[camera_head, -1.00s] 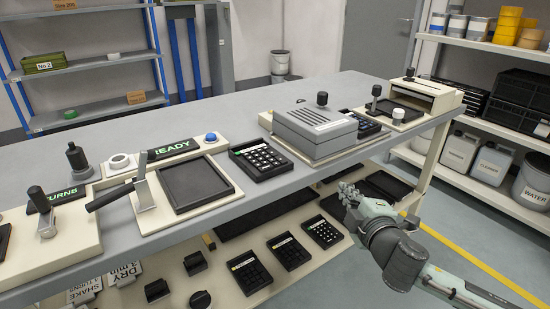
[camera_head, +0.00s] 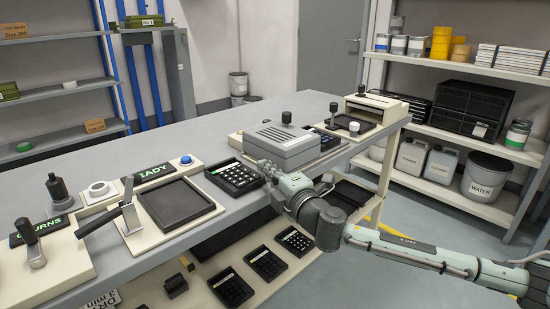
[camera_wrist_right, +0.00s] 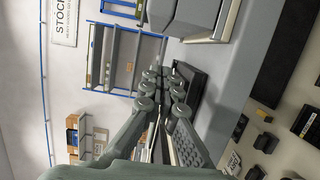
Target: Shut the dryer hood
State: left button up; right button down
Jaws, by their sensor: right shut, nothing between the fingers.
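The dryer hood (camera_head: 280,148) is a grey box with vent slots on top and a black knob (camera_head: 286,118). It sits on the left part of a cream base on the bench, and a dark keypad (camera_head: 325,139) lies uncovered to its right. My right gripper (camera_head: 260,166) is shut and empty in front of the hood's left front corner, above the bench edge. I cannot tell whether it touches the hood. In the right wrist view its fingers (camera_wrist_right: 165,86) are together, with part of the hood (camera_wrist_right: 208,18) at the top. My left gripper is not in view.
A black keypad (camera_head: 235,177) lies left of the hood. Further left are a dark tray (camera_head: 176,203) and a lever (camera_head: 130,205). A cream box unit (camera_head: 380,106) stands to the right. The bench behind the hood (camera_head: 220,122) is clear.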

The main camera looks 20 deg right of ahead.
aim_at(276, 161)
jog(key=shift+w+r, duration=0.1)
jog(key=shift+w, duration=0.85)
jog(key=d, duration=0.2)
jog(key=shift+w+d, duration=0.25)
jog(key=shift+d, duration=0.05)
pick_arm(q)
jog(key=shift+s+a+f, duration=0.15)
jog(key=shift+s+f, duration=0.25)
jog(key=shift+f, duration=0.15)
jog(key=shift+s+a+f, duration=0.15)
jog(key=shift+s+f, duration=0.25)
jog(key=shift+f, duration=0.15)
pick_arm(e)
jog(key=shift+w+d, duration=0.2)
jog(key=shift+d, duration=0.3)
